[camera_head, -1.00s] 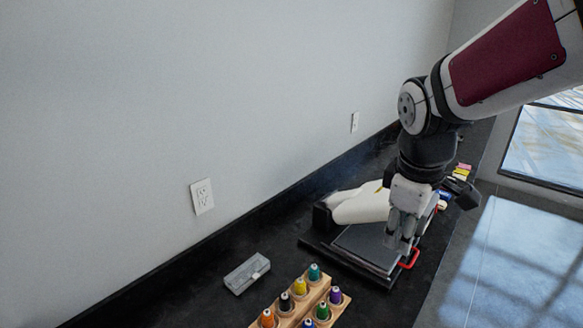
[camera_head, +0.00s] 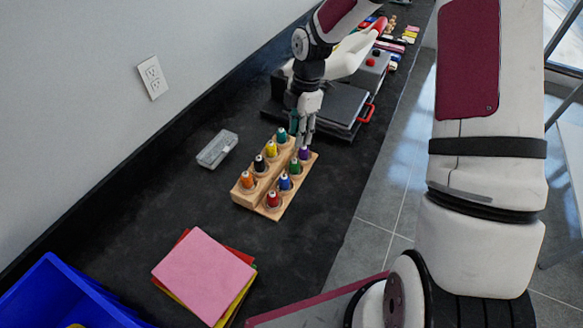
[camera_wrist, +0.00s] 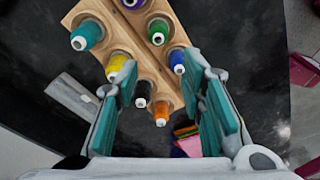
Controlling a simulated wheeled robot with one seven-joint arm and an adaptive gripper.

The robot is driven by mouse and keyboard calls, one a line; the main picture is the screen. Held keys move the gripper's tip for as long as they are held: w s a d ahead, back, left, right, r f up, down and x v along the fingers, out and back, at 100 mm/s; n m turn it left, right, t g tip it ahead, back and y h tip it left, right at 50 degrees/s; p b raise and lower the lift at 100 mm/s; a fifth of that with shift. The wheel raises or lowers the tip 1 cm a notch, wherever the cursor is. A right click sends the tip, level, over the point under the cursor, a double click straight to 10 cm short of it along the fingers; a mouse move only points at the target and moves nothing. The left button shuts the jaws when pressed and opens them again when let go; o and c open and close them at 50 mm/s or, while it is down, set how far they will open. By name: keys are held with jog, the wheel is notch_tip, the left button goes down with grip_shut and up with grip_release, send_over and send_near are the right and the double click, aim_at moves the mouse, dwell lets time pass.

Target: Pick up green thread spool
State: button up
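The green thread spool (camera_head: 294,166) stands upright in a wooden rack (camera_head: 245,200), in the column nearer the table's front edge, between the purple and blue spools. In the wrist view, the green spool (camera_wrist: 158,32) shows near the top, beyond my fingertips. My gripper (camera_head: 301,138) points down at the rack's far end, by the teal and purple spools. In the wrist view, my gripper (camera_wrist: 160,80) is open, its teal-padded fingers apart with nothing held between them. The right finger seems to hide the red spool there.
Close around it stand teal (camera_head: 282,135), purple (camera_head: 304,153), yellow (camera_head: 271,149), black (camera_head: 259,164), blue (camera_head: 284,183), orange (camera_head: 247,181) and red (camera_head: 273,200) spools. A clear case (camera_head: 217,149), coloured sheets (camera_head: 203,275), a blue bin (camera_head: 55,295) and a flat dark machine (camera_head: 340,105) lie around.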

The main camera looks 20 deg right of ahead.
send_over(294, 160)
jog(key=f, duration=0.6)
jog(key=shift+s+d, duration=0.15)
jog(key=shift+s, duration=0.05)
jog(key=shift+w+f+p, duration=0.15)
jog(key=shift+f+p, duration=0.6)
jog(key=shift+f, duration=2.2)
jog(key=c, duration=0.7)
